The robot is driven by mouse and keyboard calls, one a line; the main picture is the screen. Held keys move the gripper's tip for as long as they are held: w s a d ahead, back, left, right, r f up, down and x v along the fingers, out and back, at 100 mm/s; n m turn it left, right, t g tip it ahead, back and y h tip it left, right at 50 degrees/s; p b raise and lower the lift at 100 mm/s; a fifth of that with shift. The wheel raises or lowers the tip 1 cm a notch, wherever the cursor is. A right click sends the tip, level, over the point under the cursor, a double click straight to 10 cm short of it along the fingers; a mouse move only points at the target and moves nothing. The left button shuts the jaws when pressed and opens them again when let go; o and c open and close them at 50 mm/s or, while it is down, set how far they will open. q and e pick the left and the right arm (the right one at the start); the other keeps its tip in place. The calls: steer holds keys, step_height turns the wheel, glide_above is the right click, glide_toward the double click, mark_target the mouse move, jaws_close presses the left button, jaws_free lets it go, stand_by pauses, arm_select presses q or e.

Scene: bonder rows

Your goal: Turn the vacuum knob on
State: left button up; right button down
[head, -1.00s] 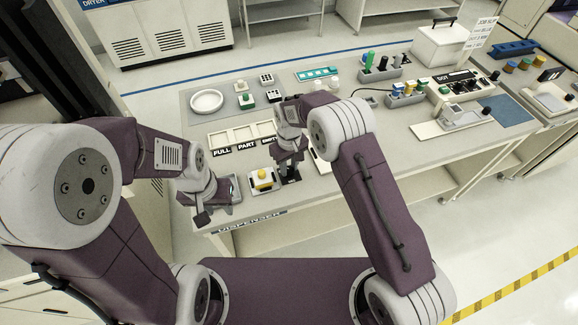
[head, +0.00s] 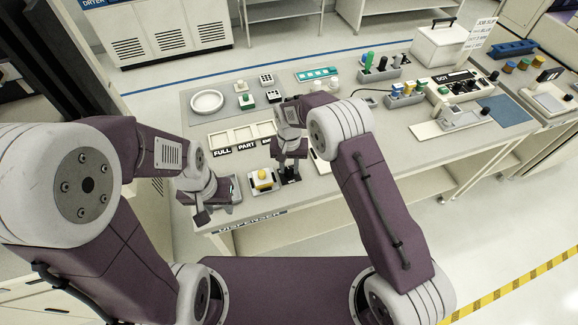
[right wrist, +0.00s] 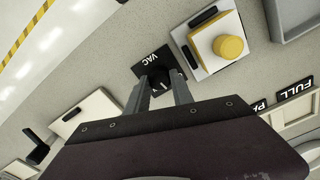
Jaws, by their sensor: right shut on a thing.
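The vacuum knob (right wrist: 161,83) is a small black dial on a black plate marked VAC (right wrist: 149,60), seen in the right wrist view. My right gripper (right wrist: 161,93) has one finger on each side of the knob and is shut on it. Its fingers hide part of the dial and plate, and I cannot tell the knob's setting. In the head view my right gripper (head: 284,172) is low over the front of the bench, and the knob is mostly hidden. My left gripper (head: 203,212) is at the bench's front left corner; its fingers are too small to read.
A box with a yellow button (head: 263,179) stands just left of the VAC plate; it also shows in the wrist view (right wrist: 229,47). Trays labelled FULL and PART (head: 232,137) lie behind it. A white round dish (head: 207,101) is further back.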

mark_target(289, 169)
steer(key=m, duration=0.5)
steer(key=shift+r+m, duration=0.1)
steer(key=shift+m, duration=0.2)
steer(key=m, duration=0.5)
steer(key=shift+m, duration=0.3)
steer(key=c, duration=1.1)
jaws_free()
step_height(289, 169, up, 9)
steer(key=shift+b, duration=0.35)
